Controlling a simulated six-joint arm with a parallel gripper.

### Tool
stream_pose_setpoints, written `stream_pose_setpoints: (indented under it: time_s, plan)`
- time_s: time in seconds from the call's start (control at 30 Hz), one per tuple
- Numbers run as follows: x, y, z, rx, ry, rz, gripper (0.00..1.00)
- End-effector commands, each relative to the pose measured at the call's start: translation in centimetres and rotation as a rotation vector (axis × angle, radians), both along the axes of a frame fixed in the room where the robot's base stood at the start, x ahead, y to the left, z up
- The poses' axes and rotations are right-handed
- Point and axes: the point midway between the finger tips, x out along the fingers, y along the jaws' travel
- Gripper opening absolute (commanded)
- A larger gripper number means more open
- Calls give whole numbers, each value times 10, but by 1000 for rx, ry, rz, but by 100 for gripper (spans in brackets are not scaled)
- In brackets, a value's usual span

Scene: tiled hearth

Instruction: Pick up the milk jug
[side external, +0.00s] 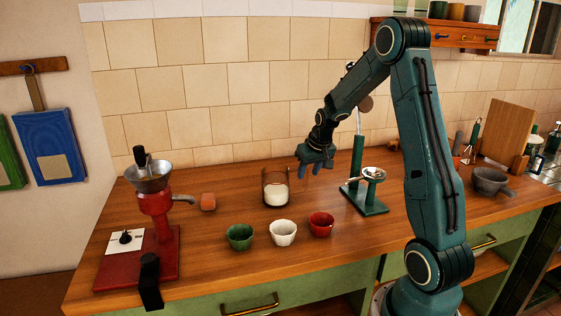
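The milk jug (276,188) is a clear glass vessel with white milk in its lower part. It stands upright on the wooden counter, near the middle and behind a row of small cups. My gripper (316,169) is in the air to the right of the jug and above its rim level in the picture, pointing downward. Its bluish fingers look spread apart with nothing between them, though they are small in this view. Gripper and jug are apart.
Green (240,237), white (283,233) and red (321,224) cups stand before the jug. A green stand (364,203) with a metal dish is close on the right. A grey pan (490,182) is farther right.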

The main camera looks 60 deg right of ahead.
Motion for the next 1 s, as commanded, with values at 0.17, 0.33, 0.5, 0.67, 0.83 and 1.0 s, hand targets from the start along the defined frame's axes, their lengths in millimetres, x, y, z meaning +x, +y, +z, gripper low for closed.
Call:
stream_pose_setpoints:
  time_s: [0.17, 0.33, 0.5, 0.67, 0.83, 1.0]
  plan:
    - [1, 0, -1, -1, -1, 0, 39]
    - [1, -2, -5, 0, 0, 0, 39]
    - [4, -6, -20, 1, 1, 0, 39]
    - [8, -10, -36, 2, 1, 0, 39]
    - [12, -13, -47, 1, 1, -1, 39]
    - [13, -14, -49, 0, -1, -1, 39]
